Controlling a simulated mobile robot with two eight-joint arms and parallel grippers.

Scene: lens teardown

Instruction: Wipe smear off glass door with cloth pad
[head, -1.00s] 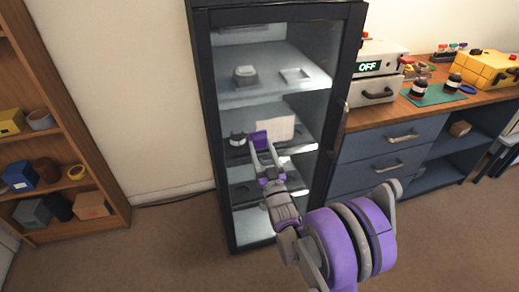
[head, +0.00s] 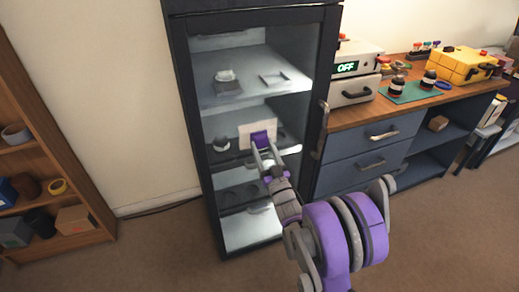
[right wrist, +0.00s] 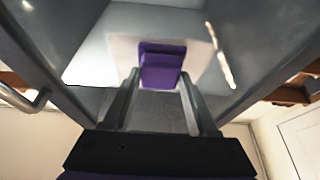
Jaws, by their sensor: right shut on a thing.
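The glass door (head: 238,189) closes the front of a tall dark cabinet in the head view. A pale, squarish smear (head: 246,130) shows at mid-height on the glass. My right gripper (head: 264,151) is shut on a purple cloth pad (head: 261,138), which lies in front of the smear's lower right part. In the right wrist view the pad (right wrist: 161,65) sits between the fingertips (right wrist: 158,88), with the pale smear (right wrist: 122,52) showing around it. I cannot tell whether the pad touches the glass. My left gripper is not in view.
The door's upright handle (head: 322,130) is on its right edge. A blue workbench (head: 365,142) with instruments and a yellow case (head: 462,63) adjoins on the right. A wooden shelf (head: 75,185) stands at the left. Open carpet lies in front.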

